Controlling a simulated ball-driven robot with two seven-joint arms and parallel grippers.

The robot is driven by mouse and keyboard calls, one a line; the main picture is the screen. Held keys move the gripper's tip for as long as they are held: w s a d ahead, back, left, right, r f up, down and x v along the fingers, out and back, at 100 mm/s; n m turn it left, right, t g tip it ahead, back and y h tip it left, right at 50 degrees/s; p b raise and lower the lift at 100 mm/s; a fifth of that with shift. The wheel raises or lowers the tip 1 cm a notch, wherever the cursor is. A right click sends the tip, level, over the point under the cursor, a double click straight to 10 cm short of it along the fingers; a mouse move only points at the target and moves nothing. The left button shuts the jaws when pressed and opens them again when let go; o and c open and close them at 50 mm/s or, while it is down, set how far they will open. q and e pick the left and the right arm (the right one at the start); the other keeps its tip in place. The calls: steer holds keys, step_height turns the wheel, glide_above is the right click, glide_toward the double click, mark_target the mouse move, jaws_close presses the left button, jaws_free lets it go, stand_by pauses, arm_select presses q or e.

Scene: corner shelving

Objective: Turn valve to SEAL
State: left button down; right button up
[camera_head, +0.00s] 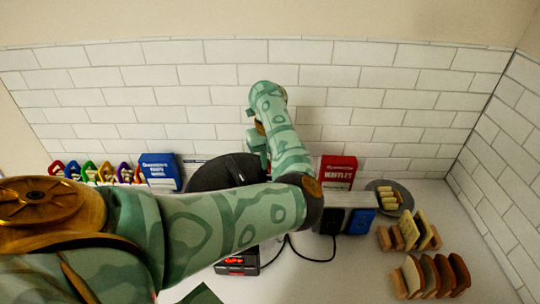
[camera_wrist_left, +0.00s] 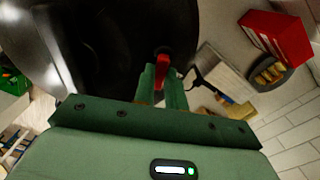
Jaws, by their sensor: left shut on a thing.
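A large dark round lid (camera_head: 220,172) stands behind my left forearm in the head view. It also fills the upper left of the wrist view (camera_wrist_left: 95,45). A small red valve handle (camera_wrist_left: 162,60) is on the lid near its edge. My left gripper (camera_wrist_left: 162,76) is shut on this red handle, which sits between the two green fingertips. In the head view the left arm reaches over the lid, and its gripper (camera_head: 262,155) is partly hidden by the arm. The valve's markings cannot be read. My right gripper is not in view.
A blue box (camera_head: 160,171) and colourful standing items (camera_head: 98,172) are at the back left. A red waffles box (camera_head: 338,172), a grey plate (camera_head: 404,190), a power strip with plugs (camera_head: 347,203) and bread slices in wooden racks (camera_head: 430,275) are on the right.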

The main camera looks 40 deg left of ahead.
arm_select(q)
steer(key=shift+s+a+m+p, duration=0.15)
steer(key=shift+m+p, duration=0.4)
steer(key=shift+m, duration=0.55)
steer(key=shift+s+a+m+p, duration=0.1)
steer(key=shift+m+p, duration=0.4)
steer(key=shift+m, duration=0.6)
steer(key=c, duration=1.4)
jaws_free()
steer(key=shift+c, duration=0.2)
steer(key=shift+r, duration=0.1)
step_height(320, 180, up, 16)
